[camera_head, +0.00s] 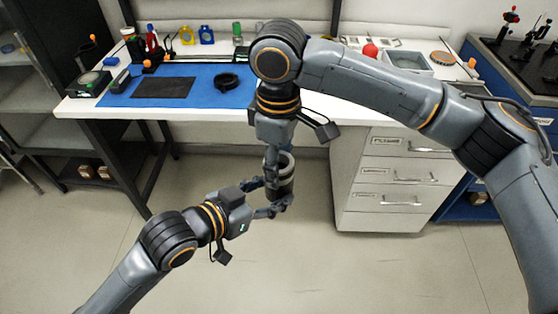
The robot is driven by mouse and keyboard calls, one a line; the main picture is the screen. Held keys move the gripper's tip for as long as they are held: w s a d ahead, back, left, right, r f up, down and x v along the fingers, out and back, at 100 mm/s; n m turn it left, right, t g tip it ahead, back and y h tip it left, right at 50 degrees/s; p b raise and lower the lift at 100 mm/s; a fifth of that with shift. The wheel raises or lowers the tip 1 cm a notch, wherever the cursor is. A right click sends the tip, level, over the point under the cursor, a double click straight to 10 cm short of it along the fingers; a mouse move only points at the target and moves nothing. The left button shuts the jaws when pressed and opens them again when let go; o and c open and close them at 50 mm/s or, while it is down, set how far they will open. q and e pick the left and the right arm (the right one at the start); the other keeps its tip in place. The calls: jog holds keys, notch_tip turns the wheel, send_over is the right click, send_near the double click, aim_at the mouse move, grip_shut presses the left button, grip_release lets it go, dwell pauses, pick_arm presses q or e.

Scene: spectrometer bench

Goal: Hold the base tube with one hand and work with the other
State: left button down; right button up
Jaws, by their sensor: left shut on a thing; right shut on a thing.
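The base tube (287,181), a dark and light grey cylinder, is held upright in the air in front of the bench. My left gripper (271,198) comes from the lower left and is shut on the tube, its fingers around the side. My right gripper (271,164) points down from above at the tube's upper left. It is shut on a part at the tube's top; its own arm and fingers largely hide that part, so I cannot tell its shape or how it sits against the tube.
The white bench (330,104) is behind the grippers. A blue mat (215,98) bears a black ring (228,81) and a dark pad (163,88). A drawer unit (392,180) stands to the right of the tube. The floor around the tube is clear.

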jog(key=m, duration=0.4)
jog(key=o, duration=1.4)
jog(key=shift+c, duration=0.2)
notch_tip(320, 180, up, 12)
